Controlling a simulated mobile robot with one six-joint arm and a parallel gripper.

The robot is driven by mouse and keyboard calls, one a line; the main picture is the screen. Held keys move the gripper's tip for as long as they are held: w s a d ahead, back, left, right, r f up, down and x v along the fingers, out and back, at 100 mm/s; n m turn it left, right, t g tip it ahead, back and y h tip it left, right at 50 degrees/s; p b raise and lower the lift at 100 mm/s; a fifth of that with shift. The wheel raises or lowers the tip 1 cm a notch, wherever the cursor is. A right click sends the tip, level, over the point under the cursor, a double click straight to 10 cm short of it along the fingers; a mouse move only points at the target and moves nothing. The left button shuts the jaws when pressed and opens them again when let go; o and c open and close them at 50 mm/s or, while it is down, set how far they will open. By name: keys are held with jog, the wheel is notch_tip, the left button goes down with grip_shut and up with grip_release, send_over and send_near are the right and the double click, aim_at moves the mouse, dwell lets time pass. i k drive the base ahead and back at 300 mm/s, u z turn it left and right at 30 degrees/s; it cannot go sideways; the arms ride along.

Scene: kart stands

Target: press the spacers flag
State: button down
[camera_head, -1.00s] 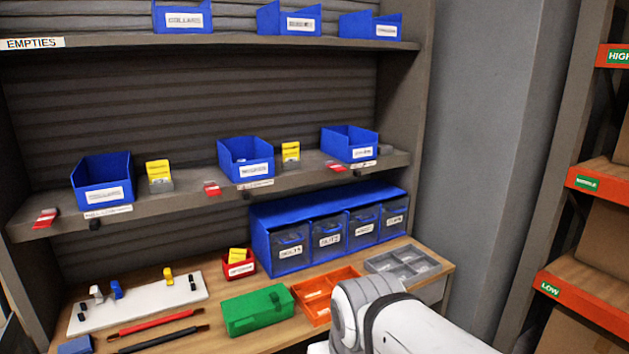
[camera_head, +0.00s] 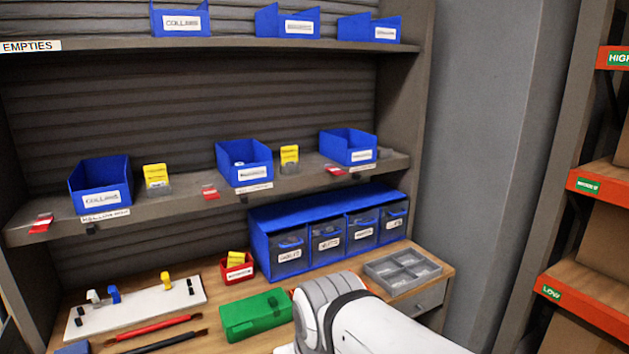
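Three red flags sit along the front edge of the middle shelf: a left flag (camera_head: 41,223), a middle flag (camera_head: 210,192) and a right flag (camera_head: 334,170). Each is to the left of or in front of a blue bin: the left bin (camera_head: 100,184), the middle bin (camera_head: 245,161) and the right bin (camera_head: 348,146). The left bin's label seems to read COLLARS. The other labels are too blurred to read, so I cannot tell which flag is for spacers. My white arm reaches in from the lower right. My gripper is out of view.
Yellow card holders (camera_head: 155,176) stand between the bins. Below are a blue drawer unit (camera_head: 325,205), a green box (camera_head: 254,314), a red card bin (camera_head: 237,268), a grey tray (camera_head: 402,269) and a white board (camera_head: 140,306). An orange rack (camera_head: 597,187) stands at right.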

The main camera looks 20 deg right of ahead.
aim_at(332, 168)
jog(key=i, duration=0.9)
